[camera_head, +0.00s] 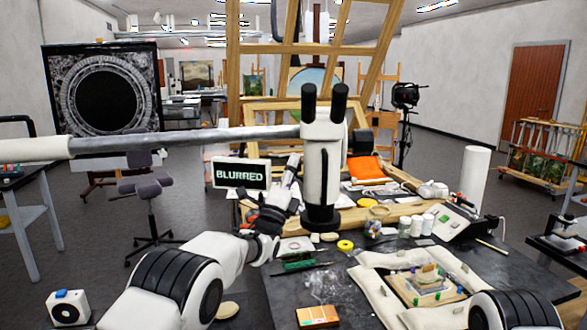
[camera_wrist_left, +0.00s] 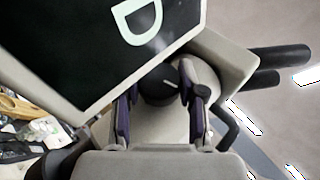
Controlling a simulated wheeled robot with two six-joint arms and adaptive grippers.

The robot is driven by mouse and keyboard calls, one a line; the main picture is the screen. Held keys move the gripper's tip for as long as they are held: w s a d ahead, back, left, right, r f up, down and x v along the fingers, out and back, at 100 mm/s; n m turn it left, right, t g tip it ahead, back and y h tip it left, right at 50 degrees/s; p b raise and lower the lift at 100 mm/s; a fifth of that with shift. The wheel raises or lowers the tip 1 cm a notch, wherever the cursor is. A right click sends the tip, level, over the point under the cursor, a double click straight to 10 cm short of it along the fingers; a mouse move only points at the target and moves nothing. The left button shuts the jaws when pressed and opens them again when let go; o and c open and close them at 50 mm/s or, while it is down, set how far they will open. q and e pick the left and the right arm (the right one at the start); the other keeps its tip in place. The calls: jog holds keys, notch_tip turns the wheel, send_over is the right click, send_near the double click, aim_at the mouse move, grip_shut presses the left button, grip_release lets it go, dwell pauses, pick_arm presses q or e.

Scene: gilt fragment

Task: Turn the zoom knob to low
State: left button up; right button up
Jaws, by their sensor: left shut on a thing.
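The zoom knob (camera_wrist_left: 156,88) is black with a short white mark, on the microscope's side. My left gripper (camera_head: 294,164) reaches up to the microscope's left side. In the left wrist view its two dark finger pads (camera_wrist_left: 160,98) sit on either side of the knob, shut on it. My right gripper is out of view.
A long grey boom (camera_head: 190,140) runs left from the microscope head. A sandbag-ringed fragment tray (camera_head: 365,282), a yellow tape roll (camera_head: 345,245), white jars (camera_head: 416,225) and a wooden block (camera_head: 317,316) lie on the table. Wooden easels stand behind.

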pick_arm(q)
jog(key=shift+a, duration=0.1)
dwell(0.5)
jog(key=o, duration=1.2)
jog(key=shift+f, duration=0.1)
jog(key=shift+c, duration=0.2)
jog(key=shift+a, duration=0.2)
jog(key=shift+d, duration=0.1)
jog(key=shift+s+f, duration=0.25)
jog(key=v, duration=1.1)
jog(key=shift+a, duration=0.25)
jog(key=shift+s+f, duration=0.1)
